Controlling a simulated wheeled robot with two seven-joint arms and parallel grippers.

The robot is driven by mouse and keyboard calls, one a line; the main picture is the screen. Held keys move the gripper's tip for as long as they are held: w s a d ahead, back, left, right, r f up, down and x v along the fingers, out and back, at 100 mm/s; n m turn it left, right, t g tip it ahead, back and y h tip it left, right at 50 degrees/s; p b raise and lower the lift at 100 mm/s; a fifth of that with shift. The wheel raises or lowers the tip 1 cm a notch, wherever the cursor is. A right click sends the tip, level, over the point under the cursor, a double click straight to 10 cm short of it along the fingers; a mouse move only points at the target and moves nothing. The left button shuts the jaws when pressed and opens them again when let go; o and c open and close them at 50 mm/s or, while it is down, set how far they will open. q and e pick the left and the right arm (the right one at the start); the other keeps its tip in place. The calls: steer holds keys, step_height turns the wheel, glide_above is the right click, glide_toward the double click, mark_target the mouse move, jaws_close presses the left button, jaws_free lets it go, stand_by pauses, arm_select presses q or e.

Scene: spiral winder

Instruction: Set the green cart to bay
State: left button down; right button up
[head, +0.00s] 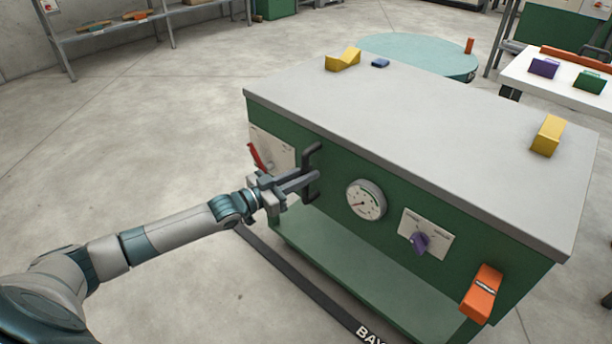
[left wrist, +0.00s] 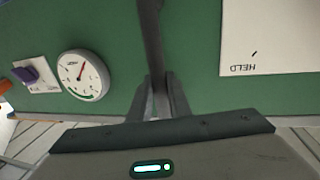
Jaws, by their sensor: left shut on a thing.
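The green cart (head: 335,215) is a large box with a grey top and a lower ledge. A dark upright handle (head: 312,155) stands out from its front panel. My left gripper (head: 314,178) is shut on this handle. In the left wrist view the gripper's fingers (left wrist: 158,100) close around the dark handle (left wrist: 150,40). A dark floor strip (head: 300,280) lettered "BAY" runs along the cart's near side; the lettering is cut off at the bottom edge. My right gripper is not in view.
The front panel carries a red lever (head: 257,157), a white dial (head: 366,200), a purple knob (head: 419,242) and an orange block (head: 481,293). Yellow blocks lie on top. A round teal platform (head: 420,53) and a white table (head: 560,75) stand behind. The left floor is clear.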

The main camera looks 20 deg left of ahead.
arm_select(q)
steer(key=c, duration=1.6)
jaws_free()
steer(key=shift+c, duration=0.2)
steer(key=shift+s, duration=0.1)
